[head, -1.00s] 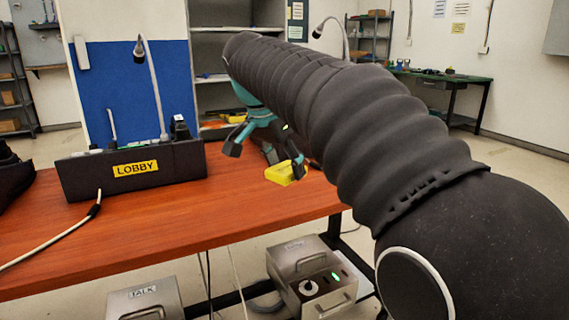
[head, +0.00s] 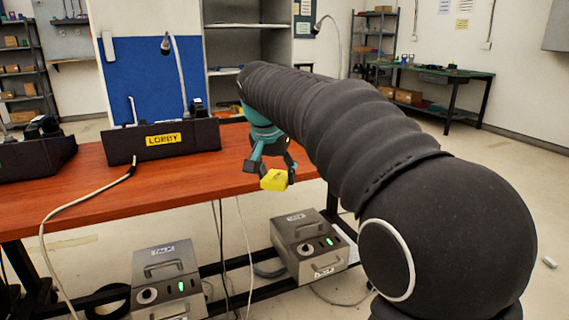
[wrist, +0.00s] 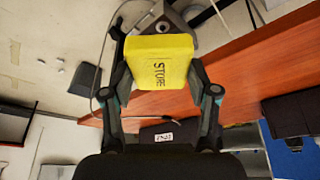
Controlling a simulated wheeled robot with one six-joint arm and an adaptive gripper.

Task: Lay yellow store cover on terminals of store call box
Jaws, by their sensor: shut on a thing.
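The yellow store cover (head: 274,180) is in my gripper (head: 272,176), held in the air by the front edge of the wooden table. In the wrist view the cover (wrist: 160,62) shows its "STORE" lettering, with one finger of my gripper (wrist: 160,80) on each side of it. A black call box labelled "LOBBY" (head: 162,140) stands on the table to the left of my gripper. Another black box (head: 30,156) stands at the far left, with no label that I can read. No box readable as the store call box shows, and my arm hides part of the table.
The wooden table (head: 100,202) has a bare front strip. Two grey metal boxes, left (head: 168,280) and right (head: 310,245), sit on a low rack under it. A white cable (head: 72,205) hangs over the front edge. Shelves and a green bench (head: 437,72) stand behind.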

